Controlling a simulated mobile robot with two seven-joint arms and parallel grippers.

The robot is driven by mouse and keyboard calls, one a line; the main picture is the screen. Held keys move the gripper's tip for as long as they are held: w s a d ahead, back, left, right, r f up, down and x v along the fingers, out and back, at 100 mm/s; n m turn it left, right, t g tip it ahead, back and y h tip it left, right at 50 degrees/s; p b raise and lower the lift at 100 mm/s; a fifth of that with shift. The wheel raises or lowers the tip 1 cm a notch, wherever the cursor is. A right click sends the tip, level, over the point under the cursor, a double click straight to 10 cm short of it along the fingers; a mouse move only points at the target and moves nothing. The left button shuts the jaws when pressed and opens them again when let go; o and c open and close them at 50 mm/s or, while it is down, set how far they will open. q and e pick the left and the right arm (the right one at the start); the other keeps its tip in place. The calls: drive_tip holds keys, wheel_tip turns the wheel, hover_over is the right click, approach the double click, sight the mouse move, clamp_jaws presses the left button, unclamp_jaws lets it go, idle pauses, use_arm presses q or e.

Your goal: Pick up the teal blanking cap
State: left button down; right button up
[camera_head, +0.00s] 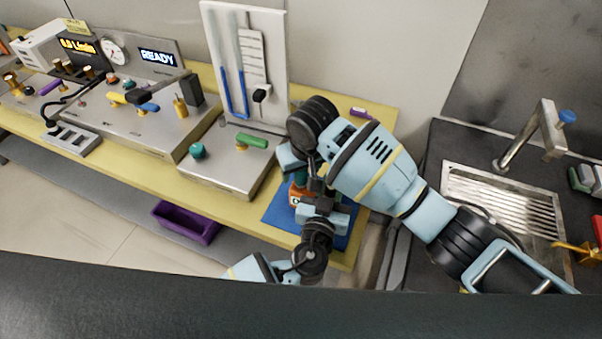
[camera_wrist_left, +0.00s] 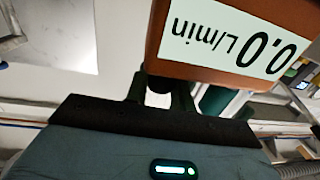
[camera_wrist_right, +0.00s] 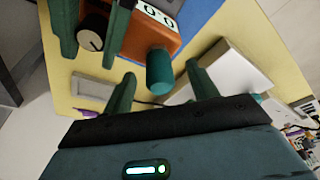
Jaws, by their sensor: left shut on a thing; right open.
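The teal blanking cap (camera_wrist_right: 160,72) is a short cylinder on the end of an orange meter (camera_wrist_right: 150,42) in the right wrist view. My right gripper (camera_wrist_right: 160,86) is open, with one finger on each side of the cap and a visible gap to each. My left gripper (camera_wrist_left: 158,90) is shut on the orange meter, whose display reads 0.0 L/min in the left wrist view (camera_wrist_left: 235,28). In the head view the meter (camera_head: 297,194) is above a blue mat (camera_head: 281,212), partly hidden by both my grippers, and my right arm comes over it.
A metal block (camera_head: 225,170) with a teal knob (camera_head: 197,151) and a green handle (camera_head: 252,140) stands left of the mat, before a white manometer panel (camera_head: 270,60). A purple bin (camera_head: 186,222) is below the yellow table edge. A sink (camera_head: 500,200) lies right.

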drive_tip(key=shift+c, duration=0.2)
drive_tip(key=c, duration=1)
drive_tip(key=shift+r, duration=0.15)
wheel_tip(320, 180, up, 10)
drive_tip(key=shift+f, duration=0.1)
